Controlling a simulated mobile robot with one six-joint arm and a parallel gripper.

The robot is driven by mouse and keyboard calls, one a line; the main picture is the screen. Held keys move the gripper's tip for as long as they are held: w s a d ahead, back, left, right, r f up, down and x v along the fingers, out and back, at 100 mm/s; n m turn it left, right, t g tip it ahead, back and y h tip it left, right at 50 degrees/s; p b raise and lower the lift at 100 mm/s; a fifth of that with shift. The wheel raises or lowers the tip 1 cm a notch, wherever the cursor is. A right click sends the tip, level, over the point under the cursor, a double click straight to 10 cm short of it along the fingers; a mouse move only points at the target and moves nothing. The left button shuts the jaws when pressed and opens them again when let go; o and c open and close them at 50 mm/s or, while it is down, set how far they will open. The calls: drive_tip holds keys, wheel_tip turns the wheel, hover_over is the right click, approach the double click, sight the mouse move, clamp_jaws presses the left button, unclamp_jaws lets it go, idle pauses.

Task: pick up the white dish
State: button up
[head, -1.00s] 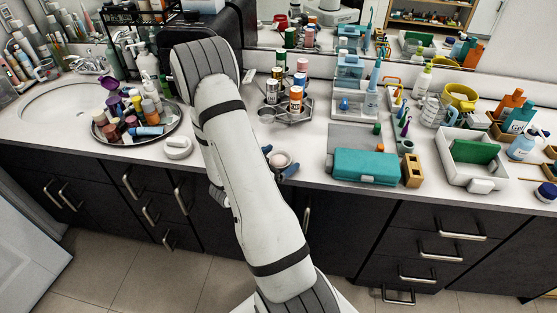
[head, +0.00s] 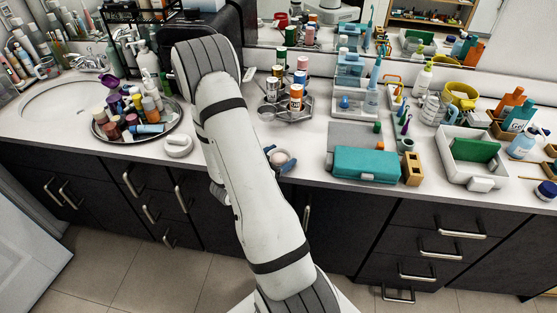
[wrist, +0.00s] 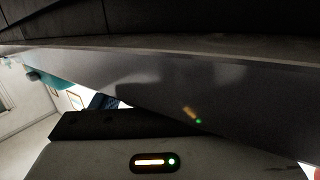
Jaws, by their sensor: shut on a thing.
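The white dish (head: 279,156) is a small, round, pale thing at the counter's front edge in the head view, just right of my arm. My gripper (head: 280,159) is shut on it, with a blue-grey fingertip showing on either side. Most of the gripper is hidden behind my arm. I cannot tell whether the dish is clear of the counter. The wrist view shows mostly a dark grey surface and part of my own body; the dish cannot be made out there.
A white round lidded thing (head: 178,146) and a round tray of bottles (head: 165,137) stand to the left. A rack with bottles (head: 292,116) stands behind the gripper. A teal box (head: 366,165) and a wooden block (head: 412,169) are to the right.

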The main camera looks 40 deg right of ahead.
sight(279, 160)
drive_tip(key=shift+r, duration=0.1)
drive_tip(key=shift+c, duration=0.3)
wheel_tip(279, 160, up, 10)
idle(0.5)
drive_tip(key=o, duration=0.9)
drive_tip(key=shift+c, duration=0.2)
drive_tip(key=c, duration=0.7)
drive_tip(key=shift+o, duration=0.2)
